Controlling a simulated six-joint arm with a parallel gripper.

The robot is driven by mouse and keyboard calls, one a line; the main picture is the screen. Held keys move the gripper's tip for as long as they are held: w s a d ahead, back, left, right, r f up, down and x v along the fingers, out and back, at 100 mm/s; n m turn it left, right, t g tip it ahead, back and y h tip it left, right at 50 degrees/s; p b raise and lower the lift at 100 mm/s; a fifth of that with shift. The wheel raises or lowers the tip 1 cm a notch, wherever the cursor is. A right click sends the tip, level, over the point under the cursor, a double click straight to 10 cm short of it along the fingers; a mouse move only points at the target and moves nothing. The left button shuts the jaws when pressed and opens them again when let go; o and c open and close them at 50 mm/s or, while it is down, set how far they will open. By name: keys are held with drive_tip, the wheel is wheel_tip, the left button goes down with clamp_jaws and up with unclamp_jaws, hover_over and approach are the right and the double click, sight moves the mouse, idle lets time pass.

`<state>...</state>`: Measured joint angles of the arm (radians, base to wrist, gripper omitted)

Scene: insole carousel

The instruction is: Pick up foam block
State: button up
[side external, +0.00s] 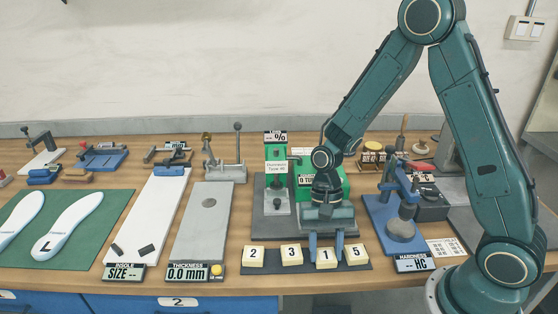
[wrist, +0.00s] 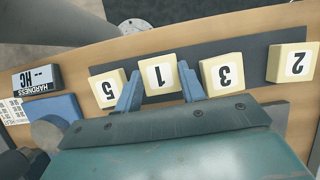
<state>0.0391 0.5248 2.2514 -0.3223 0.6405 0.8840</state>
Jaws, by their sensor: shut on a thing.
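Several cream foam blocks with number labels stand in a row on a dark strip (side external: 262,268) at the table's front. From left in the side view they are block 2 (side external: 251,257), block 3 (side external: 291,255), block 1 (side external: 325,258) and block 5 (side external: 356,254). My gripper (side external: 326,247) points down with its blue fingers on either side of block 1. In the wrist view the fingers (wrist: 158,90) are shut on block 1 (wrist: 160,77), between block 5 (wrist: 108,88) and block 3 (wrist: 222,74). Block 1 appears still at the strip; any gap beneath it cannot be told.
A blue hardness tester (side external: 398,215) stands to the right, with its HC display (side external: 414,262) in front. A grey thickness plate (side external: 203,225) lies to the left. A grey-based device (side external: 277,190) stands behind the strip. Blocks 3 and 5 sit close beside the fingers.

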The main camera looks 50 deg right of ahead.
sight(322, 248)
wheel_tip(322, 248, up, 20)
idle(0.7)
drive_tip(key=shift+f, duration=0.1)
idle(0.5)
drive_tip(key=w+d+f+n+h, duration=0.1)
drive_tip(key=w+d+f+n, duration=0.2)
drive_tip(key=w+f+n, duration=0.1)
drive_tip(key=w+d+f+n+g+h, duration=0.1)
drive_tip(key=w+d+f+n+h, duration=0.1)
drive_tip(key=w+f, duration=0.4)
drive_tip(key=shift+w+d+n, duration=0.45)
drive_tip(key=shift+w+n, duration=0.95)
drive_tip(key=shift+w, duration=0.25)
drive_tip(key=shift+a, duration=0.15)
